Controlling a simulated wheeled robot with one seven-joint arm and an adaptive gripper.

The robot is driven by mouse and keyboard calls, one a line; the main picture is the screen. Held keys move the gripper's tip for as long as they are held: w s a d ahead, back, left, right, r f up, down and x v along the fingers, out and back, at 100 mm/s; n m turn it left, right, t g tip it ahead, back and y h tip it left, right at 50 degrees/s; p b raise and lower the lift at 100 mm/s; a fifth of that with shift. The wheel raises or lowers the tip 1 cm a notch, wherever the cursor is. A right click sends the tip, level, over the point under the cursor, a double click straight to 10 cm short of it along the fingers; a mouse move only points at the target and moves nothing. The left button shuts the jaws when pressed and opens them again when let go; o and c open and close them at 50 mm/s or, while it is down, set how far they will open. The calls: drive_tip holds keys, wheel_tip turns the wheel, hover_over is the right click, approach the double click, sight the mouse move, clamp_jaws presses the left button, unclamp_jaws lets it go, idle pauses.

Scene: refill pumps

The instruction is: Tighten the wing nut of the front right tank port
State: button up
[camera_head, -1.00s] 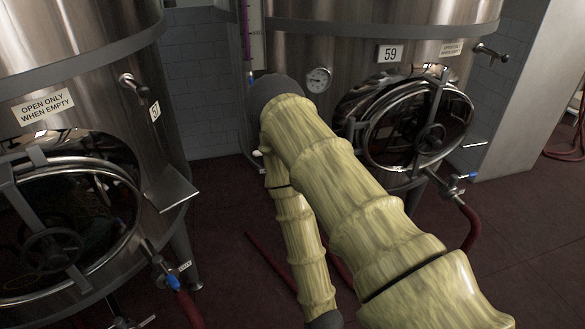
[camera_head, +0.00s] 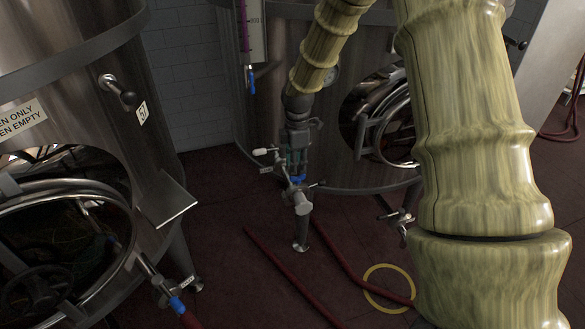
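My gripper (camera_head: 297,158) hangs fingers down from my yellow wrapped arm in front of the right steel tank (camera_head: 350,178). Its fingertips are close to or at a metal valve fitting (camera_head: 299,195) with a blue part, low at the front of that tank. I cannot tell whether they touch it, or whether the fingers are open or shut. A pale-ended lever (camera_head: 264,152) sticks out left of the fingers. The wing nut cannot be made out clearly; the gripper may cover it. The tank's round door (camera_head: 385,115) is partly hidden by my arm.
The left tank (camera_head: 160,130) has a round door with a handwheel (camera_head: 40,292) and a jutting plate (camera_head: 168,203). A second valve (camera_head: 398,217) stands right of the first. Red hoses (camera_head: 285,270) and a yellow ring (camera_head: 388,288) lie on the dark floor.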

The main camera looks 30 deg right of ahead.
sight(298, 180)
wheel_tip(298, 180, up, 3)
drive_tip(key=w+d, duration=0.2)
drive_tip(key=shift+n, duration=0.4)
drive_tip(key=shift+s+a+f+p, duration=0.1)
drive_tip(key=shift+f+p, duration=0.95)
drive_tip(key=shift+f, duration=4.05)
clamp_jaws()
